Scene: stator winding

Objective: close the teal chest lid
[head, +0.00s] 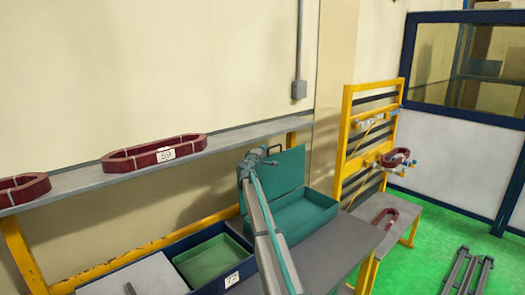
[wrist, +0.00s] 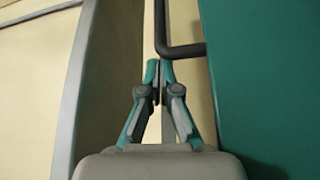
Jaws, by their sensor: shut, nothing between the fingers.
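The teal chest (head: 306,214) stands on the grey bench, and its lid (head: 284,170) is raised, standing about upright at the back. In the wrist view the lid (wrist: 268,85) is a flat teal panel at the right. A dark bent bar (wrist: 183,51) runs from its edge and turns away, like a handle. My gripper (wrist: 159,65) is shut and empty, with its fingertips close to the bar's bend; I cannot tell if they touch. In the head view my gripper (head: 262,154) is at the lid's upper left, and my arm hides part of the chest's left side.
A long grey shelf (head: 225,142) runs along the wall behind the lid, carrying dark red coils (head: 155,153). A blue-framed tray (head: 238,277) with a green bin (head: 212,259) sits left of the chest. A yellow rack (head: 346,130) stands at the right. The bench (head: 345,243) is clear in front.

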